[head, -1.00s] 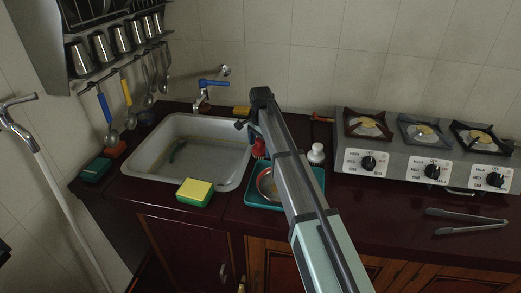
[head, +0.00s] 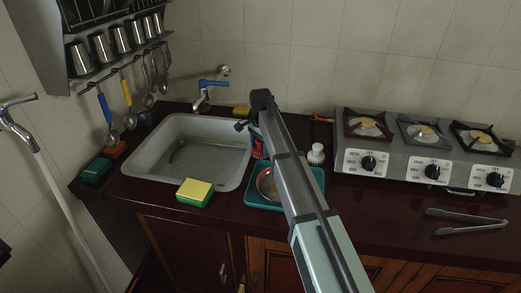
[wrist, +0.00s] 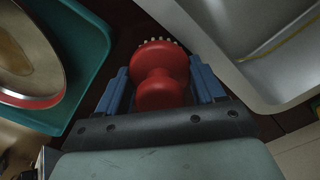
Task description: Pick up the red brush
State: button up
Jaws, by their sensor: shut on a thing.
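The red brush (wrist: 160,72) has a round knob and a wider red head with pale bristles at its far edge. In the wrist view it stands between the two blue fingers of my gripper (wrist: 163,85), which is shut on it. In the head view a small red part of the brush (head: 258,148) shows beside my arm, between the sink and the teal tray. My arm hides most of the gripper there. I cannot tell whether the bristles touch the counter.
The sink (head: 237,178) is left of the brush. The teal tray (head: 262,200) with a metal bowl (head: 265,184) is close on the other side. A white bottle (head: 316,155) stands behind the tray. A yellow-green sponge (head: 195,192) lies at the sink's front edge. The stove (head: 400,165) is at right.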

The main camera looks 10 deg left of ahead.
notch_tip(320, 180, up, 10)
dwell(0.6)
jog(key=o, duration=0.4)
jog(key=shift+c, duration=1.4)
jog(key=s+a+r+n, duration=0.2)
jog(key=s+a+n, duration=0.2)
jog(key=s+a, duration=1.55)
jog(key=s+d+f+m, duration=0.1)
jog(key=s+d+m, duration=0.2)
jog(key=s, duration=0.3)
jog(key=shift+d+m, duration=0.15)
jog(key=shift+m, duration=0.35)
